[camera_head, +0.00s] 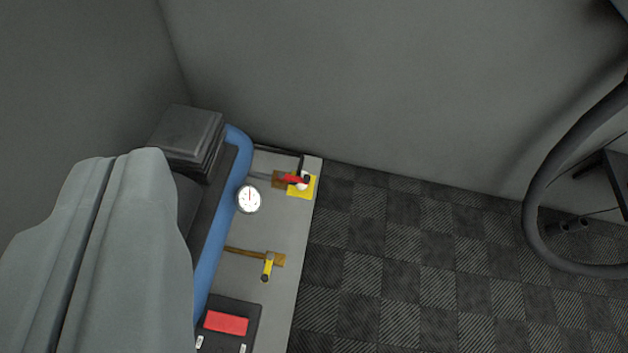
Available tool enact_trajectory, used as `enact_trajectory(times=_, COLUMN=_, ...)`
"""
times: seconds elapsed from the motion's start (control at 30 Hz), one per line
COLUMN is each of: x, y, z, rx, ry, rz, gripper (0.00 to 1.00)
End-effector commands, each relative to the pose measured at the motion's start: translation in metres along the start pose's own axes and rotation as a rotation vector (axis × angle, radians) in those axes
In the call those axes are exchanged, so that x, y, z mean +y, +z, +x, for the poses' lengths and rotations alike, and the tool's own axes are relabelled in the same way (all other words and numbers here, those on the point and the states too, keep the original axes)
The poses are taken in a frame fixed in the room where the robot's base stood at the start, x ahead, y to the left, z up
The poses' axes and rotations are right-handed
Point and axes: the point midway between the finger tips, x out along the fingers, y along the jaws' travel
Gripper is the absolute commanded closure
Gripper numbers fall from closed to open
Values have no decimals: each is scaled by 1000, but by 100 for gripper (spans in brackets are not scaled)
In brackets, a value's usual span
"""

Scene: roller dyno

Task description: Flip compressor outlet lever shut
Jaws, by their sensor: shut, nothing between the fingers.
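My gripper (188,135) is at the left, seen from behind, with its dark fingers shut and empty. A blue tank-like body (212,240) runs beside it, partly hidden by my gripper. A brass valve (275,258) on a short pipe comes out of the blue body. Its yellow lever (267,270) points down the picture, across the pipe. Farther up, a red lever (293,178) sits on another brass fitting beside a yellow plate (303,188). No readable label shows which one is the compressor outlet. My gripper appears apart from both levers.
A round white gauge (248,198) stands between the levers. A dark panel with a red block (226,322) is at the bottom. A grey ledge (285,300) borders the open checkered floor (410,270). A thick black hose (535,190) curves at the right.

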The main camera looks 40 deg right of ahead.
Motion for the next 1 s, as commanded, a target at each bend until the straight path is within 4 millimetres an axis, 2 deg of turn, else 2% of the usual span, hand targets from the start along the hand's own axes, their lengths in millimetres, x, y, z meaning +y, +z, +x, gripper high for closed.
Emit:
enact_trajectory(times=0.03, x=3, y=0, z=15, rx=-18, ry=6, rz=3, gripper=100)
enact_trajectory(times=0.1, x=8, y=1, z=33, rx=-39, ry=14, rz=8, gripper=100)
enact_trajectory(times=0.57, x=41, y=18, z=152, rx=-180, ry=60, rz=41, gripper=100)
enact_trajectory(times=1.0, x=81, y=58, z=266, rx=-313, ry=104, rz=77, gripper=100)
